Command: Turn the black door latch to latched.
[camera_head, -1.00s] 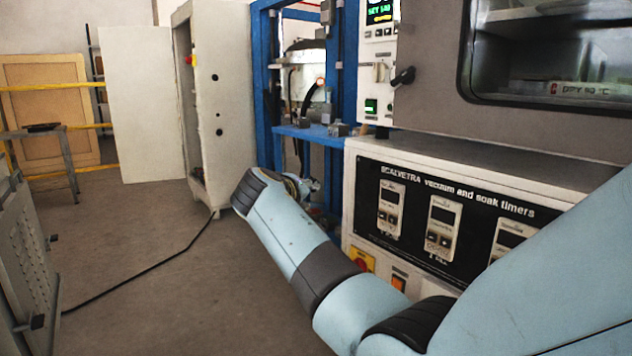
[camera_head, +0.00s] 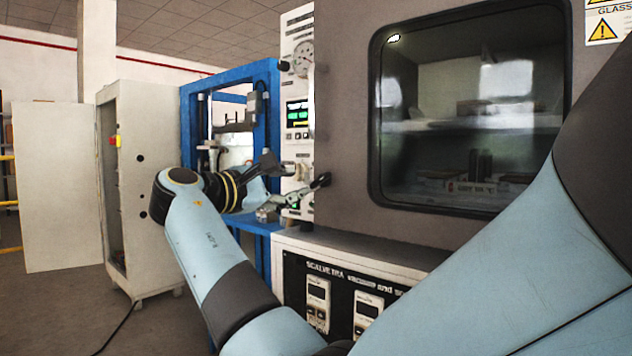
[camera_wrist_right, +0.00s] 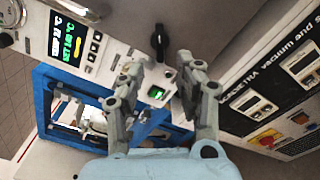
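The black door latch (camera_head: 322,181) is a small dark lever at the left edge of the grey oven door, beside the white control strip. It slants up to the right in the head view. In the right wrist view the latch (camera_wrist_right: 158,38) stands near the top, roughly upright in the picture, just beyond the fingertips. I see no contact with the latch.
The oven door (camera_head: 343,110) has a large dark window. The control strip (camera_head: 298,150) carries a gauge and green displays. The timer panel (camera_head: 340,291) is below. A blue frame (camera_head: 272,130) and a white cabinet (camera_head: 150,240) stand left.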

